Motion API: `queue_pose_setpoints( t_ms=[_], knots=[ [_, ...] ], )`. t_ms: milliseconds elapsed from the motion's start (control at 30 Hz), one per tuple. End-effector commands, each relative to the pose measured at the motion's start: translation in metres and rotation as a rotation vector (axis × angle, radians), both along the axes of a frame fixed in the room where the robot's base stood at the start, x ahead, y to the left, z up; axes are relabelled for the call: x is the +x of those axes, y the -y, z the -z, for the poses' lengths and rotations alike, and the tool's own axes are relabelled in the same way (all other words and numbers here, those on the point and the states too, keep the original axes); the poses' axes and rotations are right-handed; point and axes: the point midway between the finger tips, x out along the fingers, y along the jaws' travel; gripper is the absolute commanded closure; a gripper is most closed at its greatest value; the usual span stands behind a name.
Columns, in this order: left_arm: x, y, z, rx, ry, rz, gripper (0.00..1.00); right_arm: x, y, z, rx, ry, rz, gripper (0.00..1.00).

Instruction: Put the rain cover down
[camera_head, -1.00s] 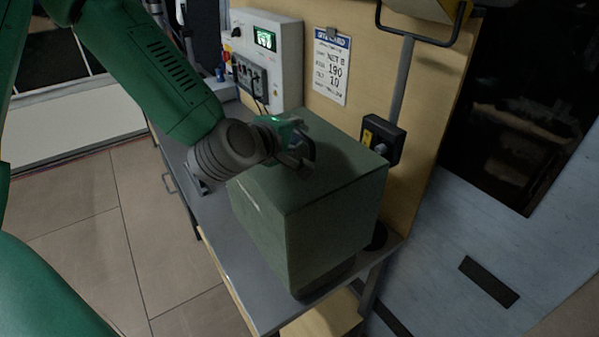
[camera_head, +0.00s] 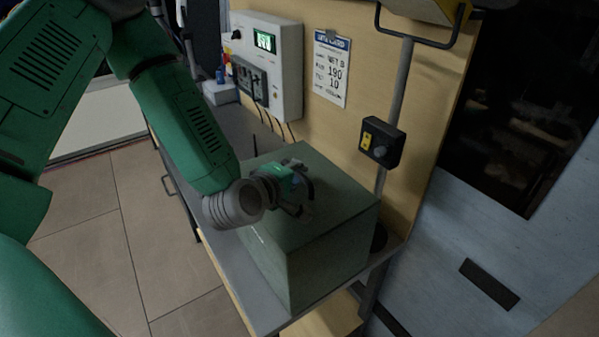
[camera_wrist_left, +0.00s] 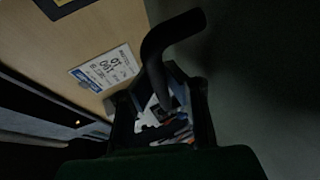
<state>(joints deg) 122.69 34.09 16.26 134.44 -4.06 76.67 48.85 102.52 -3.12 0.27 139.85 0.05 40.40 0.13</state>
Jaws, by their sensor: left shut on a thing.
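The rain cover (camera_head: 325,245) is a dark green box-shaped cover over the right part of the grey bench (camera_head: 238,128). My left gripper (camera_head: 297,200) is at its top face, shut on the black handle on the cover. In the left wrist view the black curved handle (camera_wrist_left: 160,60) runs between the fingers, with the cover's green surface (camera_wrist_left: 260,70) filling the right side. The cover's lower edge appears close to the bench top; whether it touches is hard to tell. What is under the cover is hidden. My right gripper is not in view.
A white control box (camera_head: 268,62) with a green display stands behind. A card (camera_head: 331,68) hangs on the wooden panel. A black switch box (camera_head: 381,143) and grey post are just behind the cover. Bare bench shows at the cover's left.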

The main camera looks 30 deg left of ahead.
Motion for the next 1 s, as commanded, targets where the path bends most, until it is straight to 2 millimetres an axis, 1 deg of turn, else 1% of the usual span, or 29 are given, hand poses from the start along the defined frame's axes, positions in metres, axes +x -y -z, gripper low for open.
queue_pose_setpoints(
  t_ms=[267, 333, 367, 733, 900, 1000],
  knots=[
    [0.001, 0.000, 0.008, 0.000, 0.002, -0.001, 1.00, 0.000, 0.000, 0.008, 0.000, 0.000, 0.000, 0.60],
    [0.000, 0.000, 0.008, 0.000, -0.001, 0.000, 0.77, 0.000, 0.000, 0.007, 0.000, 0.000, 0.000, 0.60],
    [0.000, 0.000, 0.008, 0.000, -0.001, 0.000, 0.73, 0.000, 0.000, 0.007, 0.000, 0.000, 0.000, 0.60],
    [0.001, 0.000, 0.006, 0.000, -0.001, 0.000, 0.73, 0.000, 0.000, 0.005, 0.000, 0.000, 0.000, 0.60],
    [0.001, 0.000, -0.003, 0.000, -0.001, 0.000, 0.73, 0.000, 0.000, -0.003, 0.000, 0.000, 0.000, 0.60],
    [0.003, 0.000, -0.006, 0.000, 0.000, 0.002, 0.73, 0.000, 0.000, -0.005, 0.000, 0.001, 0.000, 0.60]
  ],
)
